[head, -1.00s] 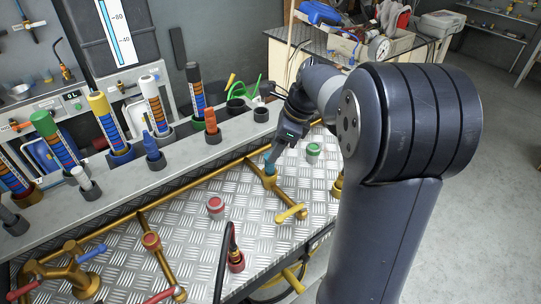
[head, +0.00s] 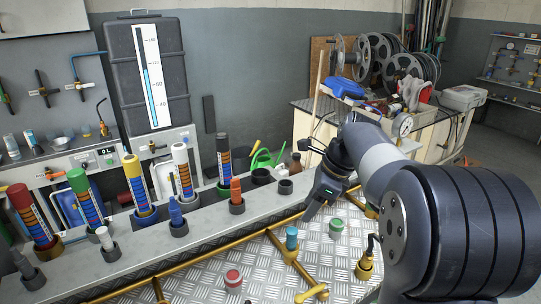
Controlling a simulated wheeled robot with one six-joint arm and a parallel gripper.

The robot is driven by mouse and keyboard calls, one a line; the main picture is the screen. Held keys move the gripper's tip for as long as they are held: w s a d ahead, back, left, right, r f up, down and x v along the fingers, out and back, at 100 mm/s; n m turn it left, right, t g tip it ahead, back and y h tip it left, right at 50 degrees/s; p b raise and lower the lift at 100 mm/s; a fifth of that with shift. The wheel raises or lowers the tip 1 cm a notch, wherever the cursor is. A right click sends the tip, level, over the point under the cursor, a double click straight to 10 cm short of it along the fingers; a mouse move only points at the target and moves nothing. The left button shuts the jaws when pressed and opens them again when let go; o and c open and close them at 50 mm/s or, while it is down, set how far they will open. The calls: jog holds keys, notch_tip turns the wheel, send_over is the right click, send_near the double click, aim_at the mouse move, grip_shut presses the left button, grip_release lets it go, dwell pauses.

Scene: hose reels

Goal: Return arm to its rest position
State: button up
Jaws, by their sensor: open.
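My dark grey arm (head: 440,235) fills the right side of the head view, bent over the metal bench. My gripper (head: 312,211) points down and to the left at its end, near the edge of the raised shelf. It is open, and I see nothing held in it. A small blue fitting (head: 291,238) stands upright on the brass pipe (head: 280,247) below and left of the gripper, apart from it. The inner faces of the fingers are hard to make out.
The tread-plate bench (head: 210,270) carries a red cap (head: 233,278), a green cap (head: 336,228) and a brass fitting (head: 364,268) close to my arm. Several coloured tubes stand in holders along the grey shelf (head: 135,240). Reels (head: 404,68) sit on a cluttered cabinet behind.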

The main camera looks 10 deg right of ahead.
aim_at(292, 232)
jog(key=x, duration=1.1)
jog(key=shift+a+f, duration=0.1)
jog(key=shift+f, duration=0.15)
notch_tip(292, 232, up, 3)
jog(key=shift+f, duration=0.2)
jog(key=shift+r, duration=0.7)
